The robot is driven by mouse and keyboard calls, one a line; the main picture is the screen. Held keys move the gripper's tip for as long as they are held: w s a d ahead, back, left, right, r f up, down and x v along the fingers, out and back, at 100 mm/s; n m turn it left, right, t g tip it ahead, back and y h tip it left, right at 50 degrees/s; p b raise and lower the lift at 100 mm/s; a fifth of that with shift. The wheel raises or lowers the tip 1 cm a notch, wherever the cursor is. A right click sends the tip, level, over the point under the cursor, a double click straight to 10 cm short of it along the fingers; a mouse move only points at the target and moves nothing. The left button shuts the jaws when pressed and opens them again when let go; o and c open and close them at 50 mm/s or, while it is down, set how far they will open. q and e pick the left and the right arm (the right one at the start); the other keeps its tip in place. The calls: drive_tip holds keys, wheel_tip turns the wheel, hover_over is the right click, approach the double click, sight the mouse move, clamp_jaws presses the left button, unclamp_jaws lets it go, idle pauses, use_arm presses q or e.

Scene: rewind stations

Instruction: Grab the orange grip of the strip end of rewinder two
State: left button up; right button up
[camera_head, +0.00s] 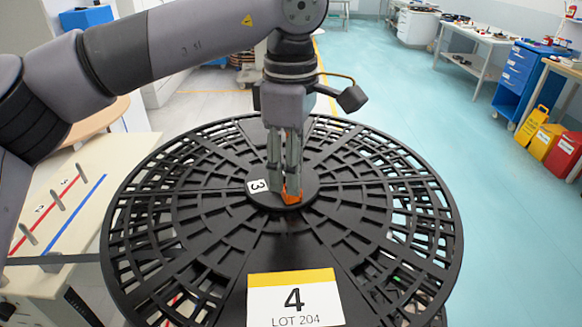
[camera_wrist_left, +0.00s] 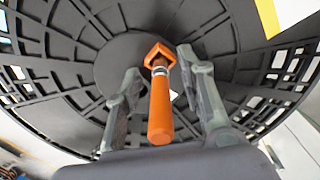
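My left gripper (camera_head: 285,186) points down over the hub of a black slotted reel (camera_head: 210,258). An orange piece (camera_head: 292,196) shows at its fingertips. In the left wrist view this is an orange cylindrical grip (camera_wrist_left: 160,112) with a square orange loop at its far end. The grip lies between the two fingers, with a visible gap at least on its left side, so the fingers look open around it. In the head view the fingers hide most of it. No strip can be made out on it. My right gripper is not in view.
A white card (camera_head: 294,300) marked 4, LOT 204 is at the reel's front; a small tag (camera_head: 258,186) marked 3 is by the hub. A pale table (camera_head: 25,280) with red and blue lines and grey pegs stands at left.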

use_arm(q)
drive_tip(key=shift+c, duration=0.2)
clamp_jaws()
idle(0.3)
